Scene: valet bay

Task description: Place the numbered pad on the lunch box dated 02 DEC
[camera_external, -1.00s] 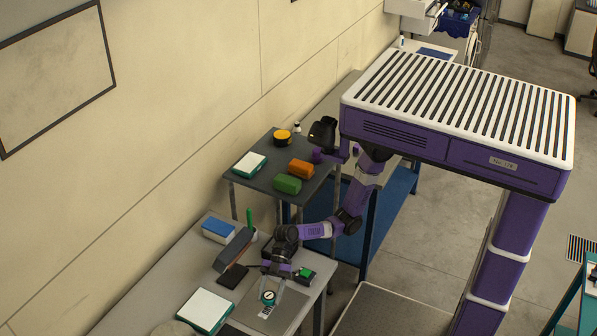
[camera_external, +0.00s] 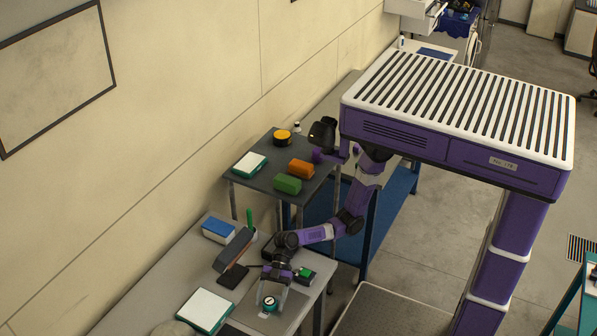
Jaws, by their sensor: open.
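My gripper (camera_external: 273,300) is open, low over the near end of the grey bench, with its fingers pointing down. A small round teal item with a pale top (camera_external: 269,303) shows between or just in front of the fingers; I cannot tell whether they touch it. Two white-topped pads with teal edges are in view: one on the bench (camera_external: 205,309) and one on the dark table (camera_external: 249,164). No number can be read on either. A green box (camera_external: 287,184) and an orange box (camera_external: 301,169), possibly lunch boxes, stand on the dark table. No date is legible on them.
A blue-and-white box (camera_external: 217,230), a dark grey-brown block (camera_external: 233,248) and a black device with a green top (camera_external: 304,274) sit on the bench near my arm. A yellow-and-black round item (camera_external: 283,136) is on the dark table. The wall borders the bench on the left.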

